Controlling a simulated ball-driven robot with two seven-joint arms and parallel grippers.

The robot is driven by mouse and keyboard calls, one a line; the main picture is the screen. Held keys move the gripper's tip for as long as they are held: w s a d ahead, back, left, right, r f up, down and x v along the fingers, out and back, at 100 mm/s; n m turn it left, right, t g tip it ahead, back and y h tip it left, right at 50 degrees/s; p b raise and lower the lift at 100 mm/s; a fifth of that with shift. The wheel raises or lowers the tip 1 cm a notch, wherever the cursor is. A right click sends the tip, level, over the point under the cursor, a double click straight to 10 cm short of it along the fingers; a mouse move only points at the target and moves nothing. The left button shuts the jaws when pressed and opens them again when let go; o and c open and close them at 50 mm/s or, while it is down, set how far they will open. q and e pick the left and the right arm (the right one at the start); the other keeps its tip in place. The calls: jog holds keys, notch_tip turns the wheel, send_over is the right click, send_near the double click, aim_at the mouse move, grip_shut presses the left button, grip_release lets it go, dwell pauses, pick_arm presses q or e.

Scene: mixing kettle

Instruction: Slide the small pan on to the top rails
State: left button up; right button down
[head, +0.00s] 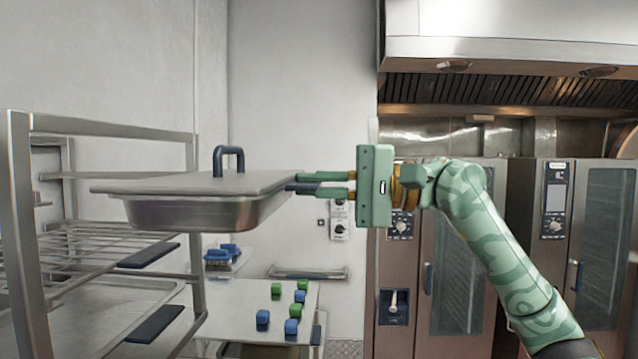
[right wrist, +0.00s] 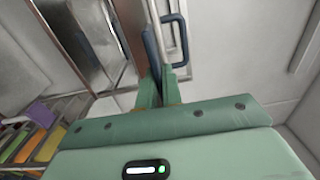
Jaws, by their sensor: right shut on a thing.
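The small pan (head: 200,212) is a shallow steel tray with a flat lid (head: 190,183) and a dark blue loop handle (head: 228,160) on top. My right gripper (head: 299,184) is shut on the pan's right end, at a dark blue grip, and holds it about level in the air. The loop handle also shows in the right wrist view (right wrist: 180,45). The steel rack (head: 20,230) stands at the left. Its top rails (head: 95,174) are at about the pan's height. The pan's left end overlaps the rack in the picture; I cannot tell whether it touches the rails. My left gripper is out of view.
Lower in the rack are a wire shelf (head: 90,250) and a steel tray (head: 85,312), with blue grips sticking out. Behind, a low table (head: 235,300) bears several blue and green blocks. Ovens (head: 455,250) stand at the right under a hood (head: 510,50).

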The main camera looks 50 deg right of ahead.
aim_at(231, 175)
jog(key=shift+r, duration=0.25)
jog(key=shift+w+a+r+p, duration=0.15)
jog(key=shift+w+a+p, duration=0.4)
jog(key=shift+p, duration=0.3)
jog(key=p+x, duration=0.5)
jog(key=p, duration=0.1)
jog(key=shift+w+a, duration=0.15)
jog(key=shift+w, duration=0.1)
jog(key=shift+w+a, duration=0.4)
jog(key=shift+w, duration=0.05)
jog(key=shift+f+x, duration=0.15)
jog(key=shift+x, duration=0.8)
jog(key=shift+f+x, duration=0.1)
jog(key=shift+x, duration=0.9)
